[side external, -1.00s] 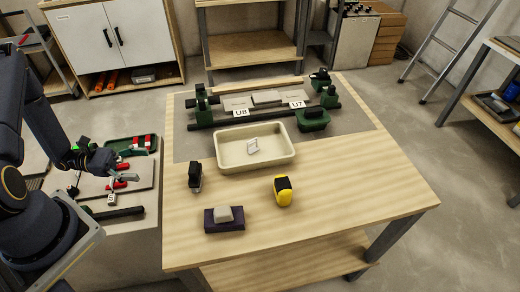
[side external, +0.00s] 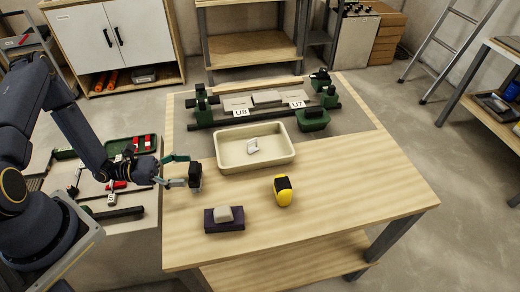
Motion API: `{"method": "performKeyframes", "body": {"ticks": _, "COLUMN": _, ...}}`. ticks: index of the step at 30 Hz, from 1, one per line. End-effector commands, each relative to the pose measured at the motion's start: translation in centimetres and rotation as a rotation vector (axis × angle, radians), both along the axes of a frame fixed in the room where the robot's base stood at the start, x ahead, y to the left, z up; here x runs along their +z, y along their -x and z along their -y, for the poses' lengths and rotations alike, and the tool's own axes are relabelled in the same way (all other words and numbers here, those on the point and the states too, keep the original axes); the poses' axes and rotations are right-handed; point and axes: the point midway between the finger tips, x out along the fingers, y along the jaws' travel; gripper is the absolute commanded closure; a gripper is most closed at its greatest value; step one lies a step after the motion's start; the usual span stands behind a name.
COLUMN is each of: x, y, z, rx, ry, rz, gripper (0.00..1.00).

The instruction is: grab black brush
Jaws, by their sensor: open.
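A small black upright object (side external: 195,174), which looks like the black brush, stands on the wooden table left of the cream tray. My gripper (side external: 184,171) is open at its left side. Its two fingers reach toward the object, one behind and one in front. I cannot tell whether they touch it.
The cream tray (side external: 222,162) holds a small white item. A yellow and black tool (side external: 283,191) and a purple block with a grey piece on it (side external: 224,226) lie on the table (side external: 340,205). A fixture with dark rails (side external: 230,122) stands at the back.

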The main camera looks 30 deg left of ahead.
Motion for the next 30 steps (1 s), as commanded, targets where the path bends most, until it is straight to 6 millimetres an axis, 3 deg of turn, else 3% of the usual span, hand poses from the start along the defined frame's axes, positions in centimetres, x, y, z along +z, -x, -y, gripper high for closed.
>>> {"method": "performKeyframes", "body": {"ticks": 6, "x": 0.1, "y": -1.8, "z": 2.6, "rx": -0.002, "ry": 0.001, "rz": 0.001, "gripper": 0.24}}
{"method": "performKeyframes", "body": {"ticks": 14, "x": 0.1, "y": -2.0, "z": 2.8, "rx": 0.0, "ry": 0.0, "rz": 0.001, "gripper": 0.24}}
{"method": "performKeyframes", "body": {"ticks": 30, "x": 0.1, "y": -2.0, "z": 2.8, "rx": 0.0, "ry": 0.0, "rz": 0.001, "gripper": 0.79}}
